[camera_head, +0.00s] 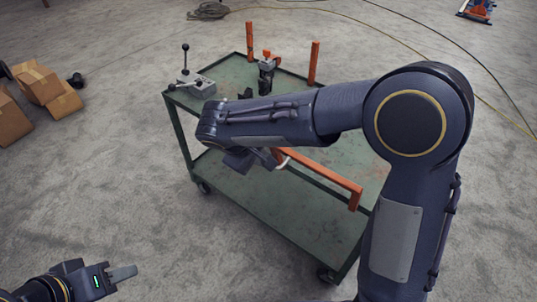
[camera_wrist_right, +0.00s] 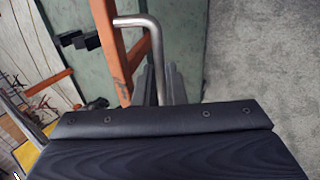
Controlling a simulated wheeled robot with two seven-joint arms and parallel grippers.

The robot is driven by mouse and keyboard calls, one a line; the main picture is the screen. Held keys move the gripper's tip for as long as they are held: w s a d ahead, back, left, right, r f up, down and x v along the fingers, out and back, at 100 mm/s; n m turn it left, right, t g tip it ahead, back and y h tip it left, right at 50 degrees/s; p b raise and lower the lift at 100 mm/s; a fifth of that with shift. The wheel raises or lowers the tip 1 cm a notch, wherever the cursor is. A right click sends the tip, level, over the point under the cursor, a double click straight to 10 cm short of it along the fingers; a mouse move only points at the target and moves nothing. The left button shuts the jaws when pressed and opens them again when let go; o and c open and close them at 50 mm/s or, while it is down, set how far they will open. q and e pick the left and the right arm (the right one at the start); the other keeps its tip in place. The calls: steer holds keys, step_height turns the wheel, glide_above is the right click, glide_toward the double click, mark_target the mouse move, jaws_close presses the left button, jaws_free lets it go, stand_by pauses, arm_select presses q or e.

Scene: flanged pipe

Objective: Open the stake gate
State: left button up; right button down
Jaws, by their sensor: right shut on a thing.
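The stake gate shows as an orange bar (camera_head: 325,178) along the near side of a green cart (camera_head: 265,212), with its near end bent down at a short post. My right gripper (camera_head: 272,158) is at the left end of this bar, partly hidden by my right arm. In the right wrist view, its fingers (camera_wrist_right: 160,85) are shut on a bent metal rod (camera_wrist_right: 152,42), beside the orange frame (camera_wrist_right: 108,40). The rod's lower end is hidden in part by the fingers. My left gripper (camera_head: 122,273) is low at the left, away from the cart and empty; its finger gap does not show.
On the cart top stand a grey lever box (camera_head: 196,86), an orange-and-black tool (camera_head: 267,70) and two orange stakes (camera_head: 314,62) at the back. Cardboard boxes (camera_head: 42,85) lie on the floor at the left.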

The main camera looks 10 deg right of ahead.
steer(key=s+a+f+t+h+b, duration=0.2)
steer(key=a+f+b, duration=0.1)
steer(key=f+b, duration=0.3)
steer(key=s+a+f+t+h+b, duration=0.2)
steer(key=a+f+h+b, duration=0.1)
steer(key=f+b, duration=0.3)
steer(key=shift+s+h+b, duration=0.3)
steer(key=shift+b, duration=0.5)
steer(key=c, duration=1.5)
jaws_free()
steer(key=shift+r, duration=0.1)
steer(key=p+v, duration=0.1)
steer(key=v, duration=0.6)
steer(key=shift+s+a, duration=0.25)
steer(key=shift+s, duration=0.1)
